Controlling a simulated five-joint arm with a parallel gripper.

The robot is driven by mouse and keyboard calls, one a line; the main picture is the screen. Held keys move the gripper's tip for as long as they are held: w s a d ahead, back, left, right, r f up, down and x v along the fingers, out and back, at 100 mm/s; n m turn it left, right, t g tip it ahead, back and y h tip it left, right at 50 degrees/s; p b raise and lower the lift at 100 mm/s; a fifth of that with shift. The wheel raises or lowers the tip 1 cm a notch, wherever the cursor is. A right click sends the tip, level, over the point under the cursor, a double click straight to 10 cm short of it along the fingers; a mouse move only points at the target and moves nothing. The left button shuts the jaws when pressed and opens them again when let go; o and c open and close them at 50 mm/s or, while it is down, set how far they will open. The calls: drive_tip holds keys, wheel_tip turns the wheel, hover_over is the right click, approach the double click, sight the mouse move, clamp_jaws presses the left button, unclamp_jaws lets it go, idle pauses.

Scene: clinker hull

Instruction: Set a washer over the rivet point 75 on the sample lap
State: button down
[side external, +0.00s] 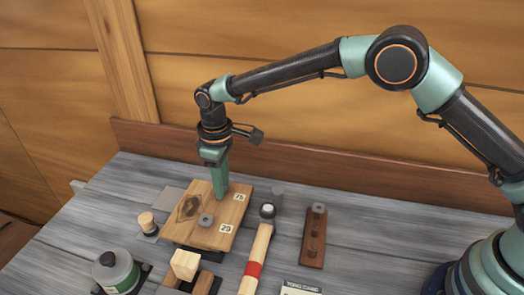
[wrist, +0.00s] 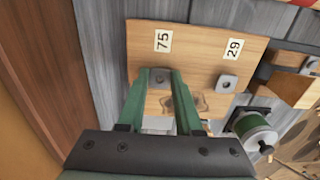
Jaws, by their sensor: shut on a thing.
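The sample lap (side external: 233,210) is a light wooden board with a dark knot, lying on the bench. It also shows in the wrist view (wrist: 195,52). It bears the labels 75 (side external: 239,197) and 29 (side external: 226,229). My gripper (wrist: 161,76) points down over the board beside label 75 and is shut on a grey square washer (wrist: 160,79). The rivet point 75 is hidden by the washer and fingers, so I cannot tell whether the washer is around it. Another grey washer (wrist: 228,81) lies on the board beside label 29. In the side view, my gripper (side external: 221,194) hides the held washer.
A dark brown strip (side external: 313,240) with a grey piece at its far end lies to the right. A red-banded wooden handle (side external: 257,257) lies between. A green canister (side external: 117,272), a pale block (side external: 186,263) and a wooden knob (side external: 146,220) stand nearby.

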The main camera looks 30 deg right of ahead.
drive_tip(key=shift+f, duration=0.15)
drive_tip(key=c, duration=0.5)
unclamp_jaws()
wheel_tip(320, 180, up, 8)
idle(0.3)
